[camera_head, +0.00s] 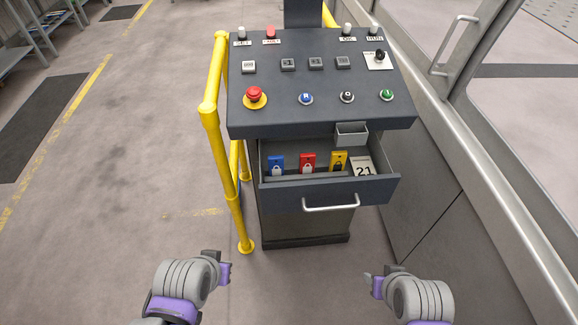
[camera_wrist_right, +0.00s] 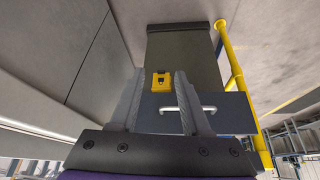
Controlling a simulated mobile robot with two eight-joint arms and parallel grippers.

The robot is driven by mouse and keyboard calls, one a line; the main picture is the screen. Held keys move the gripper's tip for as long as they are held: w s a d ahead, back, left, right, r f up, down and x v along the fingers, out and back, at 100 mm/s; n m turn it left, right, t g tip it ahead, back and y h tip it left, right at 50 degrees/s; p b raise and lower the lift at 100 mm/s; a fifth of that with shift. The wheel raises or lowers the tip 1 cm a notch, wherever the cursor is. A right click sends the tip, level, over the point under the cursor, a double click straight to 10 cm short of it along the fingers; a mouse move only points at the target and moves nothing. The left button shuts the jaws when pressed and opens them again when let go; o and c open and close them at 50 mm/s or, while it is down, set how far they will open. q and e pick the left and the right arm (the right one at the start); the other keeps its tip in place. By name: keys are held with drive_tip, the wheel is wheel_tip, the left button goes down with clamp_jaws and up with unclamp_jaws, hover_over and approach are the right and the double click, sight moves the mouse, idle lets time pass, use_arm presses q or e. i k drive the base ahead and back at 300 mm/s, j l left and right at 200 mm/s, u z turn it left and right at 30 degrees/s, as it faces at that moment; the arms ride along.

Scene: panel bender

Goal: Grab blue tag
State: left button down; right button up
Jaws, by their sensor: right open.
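The blue tag (camera_head: 276,165), with a white padlock sign, stands at the left in the open drawer (camera_head: 330,192) in the head view. A red tag (camera_head: 308,163) and a yellow tag (camera_head: 338,161) stand to its right. My left gripper (camera_head: 224,270) is low in front of the drawer, left of centre; its jaw gap is not clear. My right gripper (camera_head: 372,281) is low at the right, apart from the drawer. In the right wrist view its fingers (camera_wrist_right: 160,100) are spread and empty. The blue tag does not show there.
A dark control console (camera_head: 320,75) with buttons stands above the drawer. A yellow rail (camera_head: 214,130) stands close at its left. A 21 card (camera_head: 362,170) is at the drawer's right.

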sight(276, 163)
drive_tip(key=i+j+u, duration=0.15)
drive_tip(key=j+u, duration=0.25)
drive_tip(key=i+j+u, duration=0.15)
drive_tip(key=j+u, duration=0.25)
